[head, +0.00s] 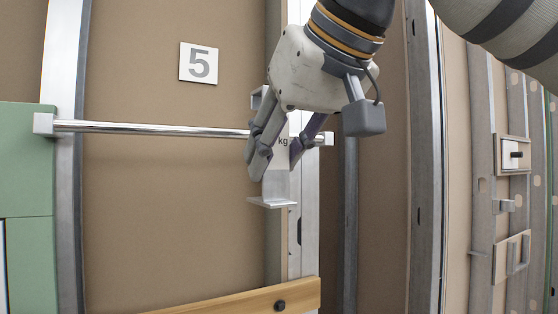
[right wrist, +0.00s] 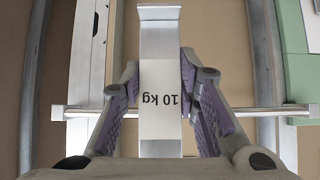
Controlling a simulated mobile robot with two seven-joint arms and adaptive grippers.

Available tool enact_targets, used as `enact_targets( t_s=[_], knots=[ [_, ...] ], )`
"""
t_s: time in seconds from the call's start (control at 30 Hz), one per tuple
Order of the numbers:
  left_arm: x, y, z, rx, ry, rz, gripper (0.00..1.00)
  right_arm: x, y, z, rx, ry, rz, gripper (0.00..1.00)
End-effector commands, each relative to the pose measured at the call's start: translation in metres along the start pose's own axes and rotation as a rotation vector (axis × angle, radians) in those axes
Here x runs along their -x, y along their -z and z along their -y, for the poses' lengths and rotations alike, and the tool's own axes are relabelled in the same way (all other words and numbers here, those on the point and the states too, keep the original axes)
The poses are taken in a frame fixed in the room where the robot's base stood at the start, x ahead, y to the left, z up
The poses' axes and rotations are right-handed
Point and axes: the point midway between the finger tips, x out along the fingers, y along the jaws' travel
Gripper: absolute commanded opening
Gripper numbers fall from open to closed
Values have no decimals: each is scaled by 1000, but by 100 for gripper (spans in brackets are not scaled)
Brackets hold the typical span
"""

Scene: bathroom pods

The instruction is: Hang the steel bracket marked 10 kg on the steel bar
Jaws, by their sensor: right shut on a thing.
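The steel bar (head: 160,128) runs level across the brown panel, from a square mount at the left to an end at the right behind my right gripper. My right gripper (head: 275,158) is shut on the steel bracket (head: 277,188), in front of the bar's right part. The bracket is upright, with its flat foot below the fingers. In the right wrist view, the bracket (right wrist: 160,55) stands between the fingers with its "10 kg" label upside down, and the bar (right wrist: 240,112) passes behind it. Whether the bracket touches the bar, I cannot tell. My left gripper is not in view.
A plate marked 5 (head: 198,63) is on the panel above the bar. A wooden rail (head: 245,299) with a dark knob lies below. A green panel (head: 25,160) is at the left. Metal studs with small fittings (head: 512,153) stand at the right.

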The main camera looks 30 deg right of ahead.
Motion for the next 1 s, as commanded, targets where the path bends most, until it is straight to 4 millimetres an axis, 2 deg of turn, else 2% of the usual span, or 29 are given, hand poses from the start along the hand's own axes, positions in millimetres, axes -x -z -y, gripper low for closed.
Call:
enact_targets(
  t_s=[0.37,1.0],
  knots=[
    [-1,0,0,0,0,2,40,3,-1,0,-17,-12,4,0],
    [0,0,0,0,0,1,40,-47,40,-1,-17,-12,5,0]
  ],
)
